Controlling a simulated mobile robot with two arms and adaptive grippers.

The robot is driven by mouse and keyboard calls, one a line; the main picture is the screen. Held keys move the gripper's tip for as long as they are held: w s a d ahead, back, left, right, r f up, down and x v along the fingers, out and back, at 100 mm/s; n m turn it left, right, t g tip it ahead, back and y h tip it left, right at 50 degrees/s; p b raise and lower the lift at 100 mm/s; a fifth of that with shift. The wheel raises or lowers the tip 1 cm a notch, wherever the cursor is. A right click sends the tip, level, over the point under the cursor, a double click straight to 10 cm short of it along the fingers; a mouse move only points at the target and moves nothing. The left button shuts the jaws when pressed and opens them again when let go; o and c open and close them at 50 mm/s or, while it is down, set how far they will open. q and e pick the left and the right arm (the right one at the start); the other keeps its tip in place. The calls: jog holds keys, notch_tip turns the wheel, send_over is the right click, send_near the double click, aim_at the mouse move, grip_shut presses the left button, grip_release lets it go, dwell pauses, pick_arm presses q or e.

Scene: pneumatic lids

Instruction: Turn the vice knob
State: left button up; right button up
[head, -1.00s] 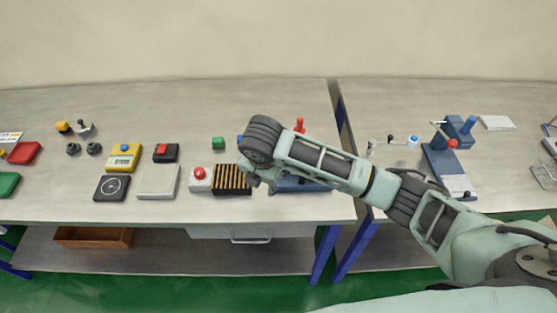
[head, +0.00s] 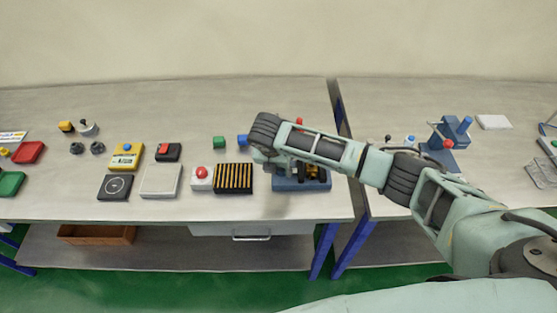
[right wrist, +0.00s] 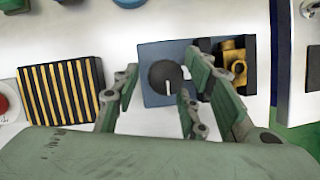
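The vice has a blue base (right wrist: 150,55) with a round dark knob (right wrist: 167,76) that bears a white line. A dark jaw block with a brass-coloured fitting (right wrist: 236,62) sits at its right end. My right gripper (right wrist: 158,80) is open above the vice. Its fingers show on the left and right sides of the knob, apart from it as far as I can see. My left gripper is not in view.
Left of the vice are a black-and-yellow striped block (head: 234,178) and a red push button (head: 202,173). The table's right edge and a gap lie close to the vice.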

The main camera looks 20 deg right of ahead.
jog(key=c, duration=1)
jog(key=shift+o, duration=0.2)
jog(key=shift+a+m, duration=0.15)
jog(key=shift+m, duration=0.15)
